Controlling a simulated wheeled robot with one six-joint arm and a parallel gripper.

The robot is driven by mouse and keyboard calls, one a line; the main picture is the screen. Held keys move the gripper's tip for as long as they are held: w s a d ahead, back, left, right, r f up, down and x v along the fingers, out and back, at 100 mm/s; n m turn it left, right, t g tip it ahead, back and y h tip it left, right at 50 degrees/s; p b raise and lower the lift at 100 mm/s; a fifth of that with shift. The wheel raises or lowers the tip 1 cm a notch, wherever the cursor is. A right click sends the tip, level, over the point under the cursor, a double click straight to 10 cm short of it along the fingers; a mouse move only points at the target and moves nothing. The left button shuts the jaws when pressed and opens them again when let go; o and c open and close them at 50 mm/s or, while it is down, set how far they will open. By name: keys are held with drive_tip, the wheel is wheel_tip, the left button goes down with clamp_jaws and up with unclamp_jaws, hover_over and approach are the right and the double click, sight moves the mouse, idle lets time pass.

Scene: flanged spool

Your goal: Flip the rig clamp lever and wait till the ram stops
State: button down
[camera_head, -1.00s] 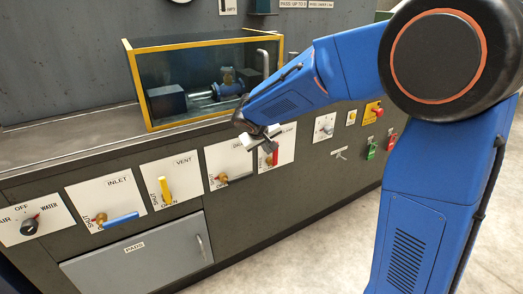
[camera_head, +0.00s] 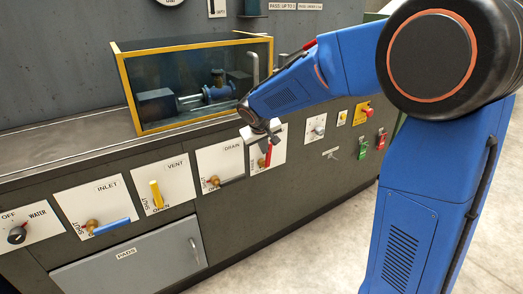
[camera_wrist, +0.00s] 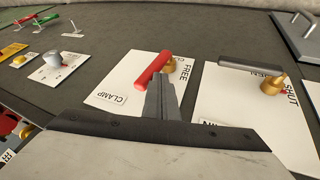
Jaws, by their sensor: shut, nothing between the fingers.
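The clamp lever (camera_head: 268,155) is a red handle on a white plate on the bench front. In the wrist view the red handle (camera_wrist: 152,70) slants from a brass pivot beside the word FREE toward the plate's CLAMP label. My gripper (camera_wrist: 163,82) is shut and empty, its fingertips right by the handle; I cannot tell if they touch. In the head view my gripper (camera_head: 267,140) is at the lever's upper end and partly covers it. The rig sits in a yellow-framed clear box (camera_head: 123,92): a blue flanged body (camera_head: 218,90), silver rods and a dark blue block (camera_head: 155,103).
The drain lever (camera_wrist: 250,64) is beside the clamp plate. The yellow vent lever (camera_head: 156,194), blue inlet lever (camera_head: 112,227) and a selector knob (camera_head: 17,235) are further left. A grey knob (camera_head: 319,130) and green and red tags are right. Floor at right is clear.

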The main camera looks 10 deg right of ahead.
sight(271, 147)
drive_tip(key=d+y, duration=0.1)
drive_tip(key=w+d+g+y, duration=0.1)
drive_tip(key=d, duration=0.1)
drive_tip(key=shift+r+m+y, duration=0.1)
drive_tip(key=shift+m+y, duration=0.2)
drive_tip(key=shift+m, duration=0.1)
drive_tip(key=w+d+f+m+g+y, duration=0.2)
drive_tip(key=w+d+f+g+y, duration=0.1)
drive_tip(key=d+f+y, duration=0.4)
drive_tip(key=shift+w+d+f+y, duration=0.25)
drive_tip(key=shift+d+y, duration=0.85)
drive_tip(key=shift+y, duration=1.1)
drive_tip(key=shift+s+f, duration=0.1)
drive_tip(key=shift+f, duration=0.1)
drive_tip(key=d+r, duration=0.8)
drive_tip(key=r, duration=0.1)
drive_tip(key=shift+s+d, duration=0.35)
drive_tip(key=shift+d, duration=0.05)
